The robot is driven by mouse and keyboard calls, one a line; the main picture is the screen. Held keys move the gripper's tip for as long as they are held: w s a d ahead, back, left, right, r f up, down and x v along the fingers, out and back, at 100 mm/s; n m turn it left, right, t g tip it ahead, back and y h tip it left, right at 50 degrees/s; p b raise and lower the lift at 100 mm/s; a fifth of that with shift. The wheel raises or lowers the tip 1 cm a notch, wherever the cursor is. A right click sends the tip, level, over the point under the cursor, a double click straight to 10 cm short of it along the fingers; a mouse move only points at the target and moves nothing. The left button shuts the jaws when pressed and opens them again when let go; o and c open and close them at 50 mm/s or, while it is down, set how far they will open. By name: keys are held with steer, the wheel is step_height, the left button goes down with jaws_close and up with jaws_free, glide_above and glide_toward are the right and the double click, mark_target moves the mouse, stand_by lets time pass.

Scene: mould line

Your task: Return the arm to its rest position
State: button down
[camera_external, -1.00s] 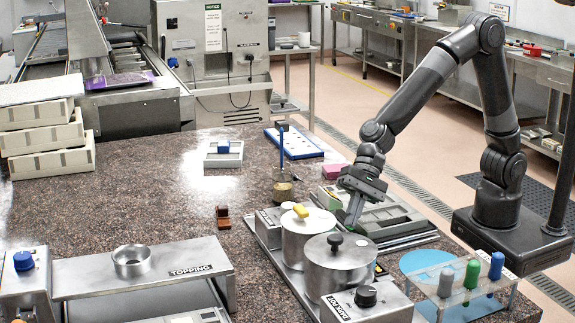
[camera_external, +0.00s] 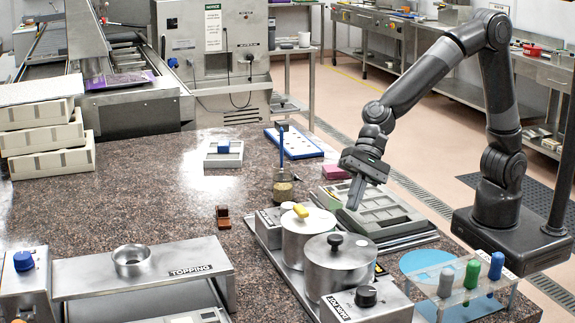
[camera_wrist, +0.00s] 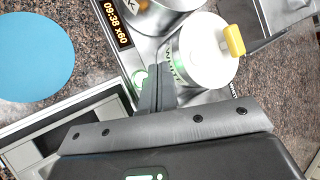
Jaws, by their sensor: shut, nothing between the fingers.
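My gripper (camera_external: 353,196) hangs from my dark grey arm in the external view, above the left part of a grey mould tray (camera_external: 385,215). Its fingers are shut with nothing between them and point downward. In the wrist view the closed fingers (camera_wrist: 158,88) show beside the white pot (camera_wrist: 205,52) with its yellow knob. The fingers appear clear of the tray, though the exact height is hard to tell.
The white pot (camera_external: 305,240) and a steel dark pot (camera_external: 340,268) stand just in front of my gripper. A glass jar with a blue-handled tool (camera_external: 283,185) stands to the left. A rack with coloured bottles (camera_external: 462,285) and a blue disc (camera_external: 425,262) lie at the right front. The granite counter (camera_external: 150,210) is mostly clear at left.

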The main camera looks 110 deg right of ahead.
steer(key=s+d+r+n+h, duration=0.1)
steer(key=s+r+n, duration=0.2)
steer(key=s, duration=0.3)
steer(key=s+d+r+n+g, duration=0.1)
steer(key=s+r+n, duration=0.1)
steer(key=s+n, duration=0.3)
steer(key=s+d+r+n+h, duration=0.1)
steer(key=s+r+n, duration=0.15)
steer(key=s, duration=0.35)
steer(key=s+d+n+h, duration=0.2)
steer(key=s+d+n, duration=0.2)
steer(key=s, duration=0.4)
steer(key=s+d+n+h, duration=0.2)
steer(key=s+d+n, duration=0.2)
steer(key=s, duration=0.4)
